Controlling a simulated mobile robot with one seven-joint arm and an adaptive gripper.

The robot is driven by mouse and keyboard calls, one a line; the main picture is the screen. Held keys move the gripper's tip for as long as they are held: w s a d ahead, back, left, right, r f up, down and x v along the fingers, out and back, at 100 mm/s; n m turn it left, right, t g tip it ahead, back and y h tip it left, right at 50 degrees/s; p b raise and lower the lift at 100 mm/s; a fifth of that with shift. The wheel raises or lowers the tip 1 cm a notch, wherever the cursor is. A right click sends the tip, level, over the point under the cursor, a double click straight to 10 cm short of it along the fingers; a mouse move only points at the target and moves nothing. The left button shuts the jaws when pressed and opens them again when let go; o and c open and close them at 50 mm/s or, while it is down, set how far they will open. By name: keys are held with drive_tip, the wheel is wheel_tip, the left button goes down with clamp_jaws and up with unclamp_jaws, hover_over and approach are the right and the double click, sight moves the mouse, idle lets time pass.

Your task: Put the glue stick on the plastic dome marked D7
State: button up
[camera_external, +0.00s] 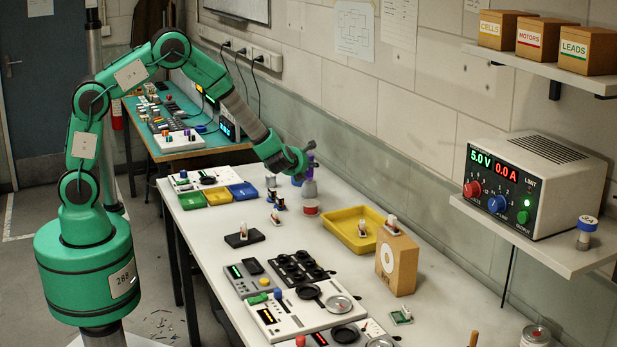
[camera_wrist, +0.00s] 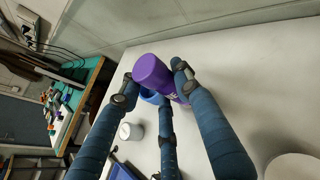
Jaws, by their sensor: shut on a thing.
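The glue stick looks like a purple cylinder (camera_wrist: 152,72). In the wrist view it is between the blue-sleeved fingers of my gripper (camera_wrist: 156,84), which are shut on it. In the external view my gripper (camera_external: 309,160) is over the far part of the white bench, with a little purple (camera_external: 311,158) showing at the fingers. Most of the stick is hidden there. A round black piece (camera_external: 308,291) and a round silver piece (camera_external: 339,304) sit on a panel nearer the camera. I cannot read a D7 mark, so I cannot tell which piece is the dome.
A yellow tray (camera_external: 345,236) and a tan box (camera_external: 397,262) stand on the right side of the bench. Button panels (camera_external: 262,317) fill the near bench. Coloured bins (camera_external: 218,194) are at the far left. A power supply (camera_external: 535,185) sits on a wall shelf.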

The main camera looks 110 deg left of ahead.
drive_tip(key=shift+f, duration=0.3)
drive_tip(key=shift+f, duration=0.2)
drive_tip(key=o, duration=0.9)
drive_tip(key=shift+o, duration=0.2)
drive_tip(key=shift+r, duration=0.15)
drive_tip(key=shift+d+r, duration=0.15)
drive_tip(key=p+v, duration=0.2)
drive_tip(key=v, duration=0.9)
drive_tip(key=shift+d+p, duration=0.3)
drive_tip(key=shift+d, duration=0.05)
drive_tip(key=shift+r, duration=0.1)
